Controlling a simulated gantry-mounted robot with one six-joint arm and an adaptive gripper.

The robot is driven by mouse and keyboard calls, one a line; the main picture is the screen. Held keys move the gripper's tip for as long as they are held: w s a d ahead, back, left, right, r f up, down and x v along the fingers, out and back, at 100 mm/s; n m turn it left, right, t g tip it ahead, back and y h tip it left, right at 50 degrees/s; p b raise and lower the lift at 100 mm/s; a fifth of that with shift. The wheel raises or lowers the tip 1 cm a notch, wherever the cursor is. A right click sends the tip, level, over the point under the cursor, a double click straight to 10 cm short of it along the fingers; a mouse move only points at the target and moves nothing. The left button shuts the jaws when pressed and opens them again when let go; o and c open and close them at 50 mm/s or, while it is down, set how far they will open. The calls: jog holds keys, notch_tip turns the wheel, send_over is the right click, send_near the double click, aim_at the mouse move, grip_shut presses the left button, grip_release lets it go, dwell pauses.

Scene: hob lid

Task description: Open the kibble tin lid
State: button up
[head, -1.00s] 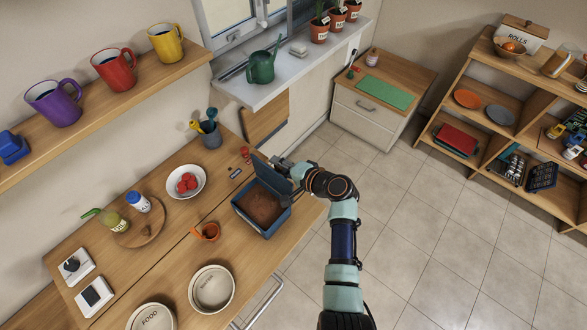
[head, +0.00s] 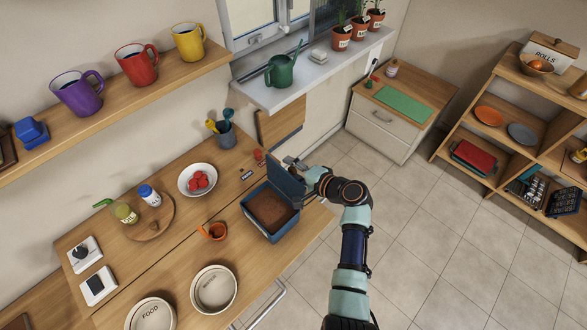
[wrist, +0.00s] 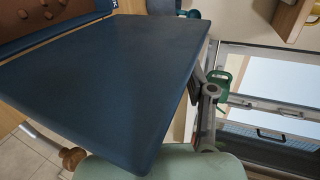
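The kibble tin (head: 251,221) is a dark blue box at the right edge of the wooden counter, with brown kibble (head: 270,208) showing inside. Its blue lid (head: 286,180) is raised, standing up steeply from the tin's far side. My gripper (head: 299,164) is at the back of the raised lid, partly hidden by it. In the wrist view, the lid (wrist: 110,85) fills most of the picture and the kibble (wrist: 45,18) shows at upper left. A grey gripper finger (wrist: 206,105) lies along the lid's right edge. The finger opening is not clear.
An orange scoop or cup (head: 215,231) stands left of the tin, near two pale bowls (head: 214,289) and a white bowl of red pieces (head: 197,180). A utensil pot (head: 225,136) stands behind. Open floor (head: 430,240) lies to the right.

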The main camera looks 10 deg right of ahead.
jog(key=v, duration=1.2)
jog(key=shift+r, duration=0.1)
